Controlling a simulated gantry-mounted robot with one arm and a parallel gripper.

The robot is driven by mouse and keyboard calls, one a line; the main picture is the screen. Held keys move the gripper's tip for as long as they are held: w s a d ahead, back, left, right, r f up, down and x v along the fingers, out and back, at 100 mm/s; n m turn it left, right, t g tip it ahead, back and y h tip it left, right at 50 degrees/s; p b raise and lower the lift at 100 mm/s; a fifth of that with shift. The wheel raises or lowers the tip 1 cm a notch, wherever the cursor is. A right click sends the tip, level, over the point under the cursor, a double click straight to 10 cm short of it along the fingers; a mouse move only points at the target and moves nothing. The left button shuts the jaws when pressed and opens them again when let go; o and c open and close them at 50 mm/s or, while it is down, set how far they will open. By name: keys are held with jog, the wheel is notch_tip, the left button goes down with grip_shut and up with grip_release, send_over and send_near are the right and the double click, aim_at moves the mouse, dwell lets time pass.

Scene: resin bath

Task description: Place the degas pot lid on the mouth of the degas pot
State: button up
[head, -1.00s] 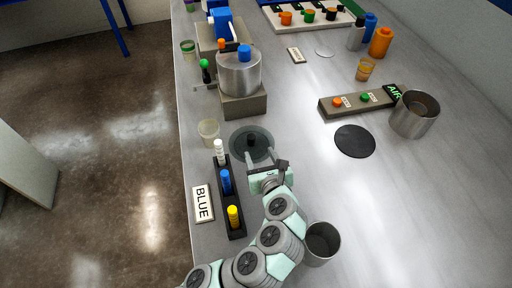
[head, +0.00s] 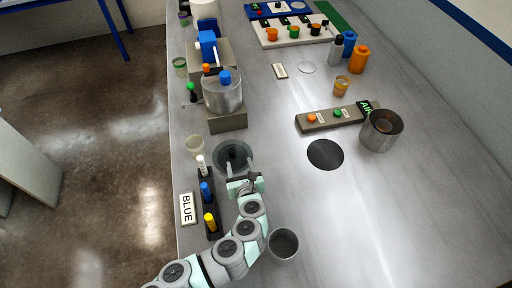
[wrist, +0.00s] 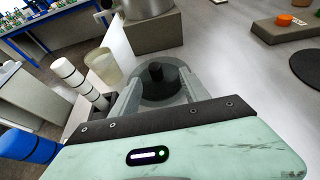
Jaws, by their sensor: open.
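The degas pot lid (head: 233,156), a dark translucent disc with a black knob, lies flat on the bench left of centre. It also shows in the wrist view (wrist: 158,82). My gripper (head: 240,168) is open, its fingers pointing at the lid. In the wrist view my gripper (wrist: 160,90) has one finger on each side of the lid's near part, with the knob ahead between them; contact cannot be told. An open steel pot (head: 370,139) stands at the right beside the AIR panel, with something orange-brown inside. I cannot tell for certain that it is the degas pot.
A dark rack (head: 211,217) with white, blue and yellow bottles and a clear cup (head: 195,146) stand left of the lid. A steel pot on a block (head: 222,97) is behind it. A grey cup (head: 284,245) is near my arm. A black disc (head: 325,154) lies right.

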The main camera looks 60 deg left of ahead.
aim_at(232, 153)
jog(key=shift+a+f, duration=0.1)
jog(key=shift+a, duration=0.25)
jog(key=x, duration=0.5)
jog(key=shift+a+f, duration=0.1)
jog(key=shift+a, duration=0.15)
jog(key=a+f, duration=0.2)
jog(key=a, duration=0.1)
jog(key=shift+w+a+b, duration=0.15)
jog(key=shift+a+b, duration=0.05)
jog(key=shift+b, duration=0.2)
jog(key=shift+w+a+f, duration=0.2)
jog(key=shift+a+f, duration=0.1)
jog(key=shift+a, duration=0.05)
grip_shut()
